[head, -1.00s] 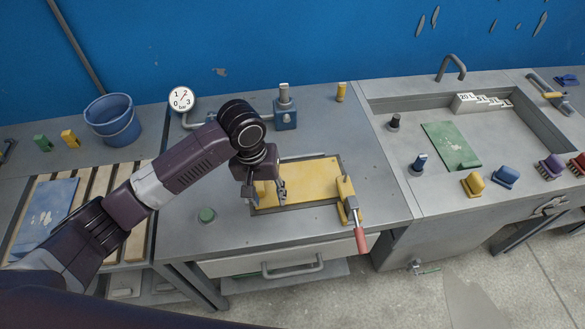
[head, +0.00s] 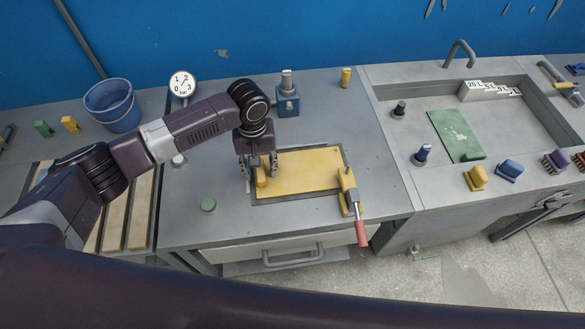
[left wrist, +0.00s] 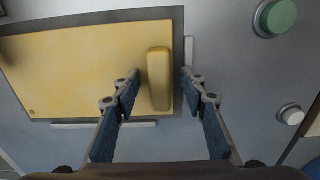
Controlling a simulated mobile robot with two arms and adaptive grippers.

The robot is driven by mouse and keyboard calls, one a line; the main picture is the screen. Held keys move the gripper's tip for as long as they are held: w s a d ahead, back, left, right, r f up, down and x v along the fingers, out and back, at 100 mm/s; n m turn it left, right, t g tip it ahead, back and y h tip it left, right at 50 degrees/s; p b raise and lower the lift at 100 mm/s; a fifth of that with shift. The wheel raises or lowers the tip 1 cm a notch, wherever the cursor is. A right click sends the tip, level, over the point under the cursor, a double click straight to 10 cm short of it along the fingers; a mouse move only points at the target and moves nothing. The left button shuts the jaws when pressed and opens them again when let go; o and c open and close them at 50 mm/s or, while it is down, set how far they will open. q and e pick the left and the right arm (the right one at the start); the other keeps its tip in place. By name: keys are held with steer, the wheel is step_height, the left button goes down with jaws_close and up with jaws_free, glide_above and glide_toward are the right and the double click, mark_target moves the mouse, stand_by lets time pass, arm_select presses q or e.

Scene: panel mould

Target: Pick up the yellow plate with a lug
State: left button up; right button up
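The yellow plate (head: 305,172) lies flat in a dark-edged recess in the grey bench. Its lug (left wrist: 159,78) is a raised, rounded yellow bar near one end of the plate, at the left end in the head view (head: 261,177). My left gripper (head: 259,167) is over that end, pointing down. In the left wrist view its fingers (left wrist: 160,92) are apart, one on each side of the lug, with gaps between. I cannot tell how far the fingertips are above the plate. My right gripper is not in view.
A yellow clamp with a red handle (head: 361,232) stands at the plate's right end. A blue block with a post (head: 287,100) is behind the plate. A green button (head: 208,205) is at front left. A sink with a green plate (head: 455,134) is to the right.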

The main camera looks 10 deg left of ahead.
arm_select(q)
steer(key=shift+f, duration=0.1)
jaws_close()
steer(key=shift+w, duration=0.1)
stand_by(0.6)
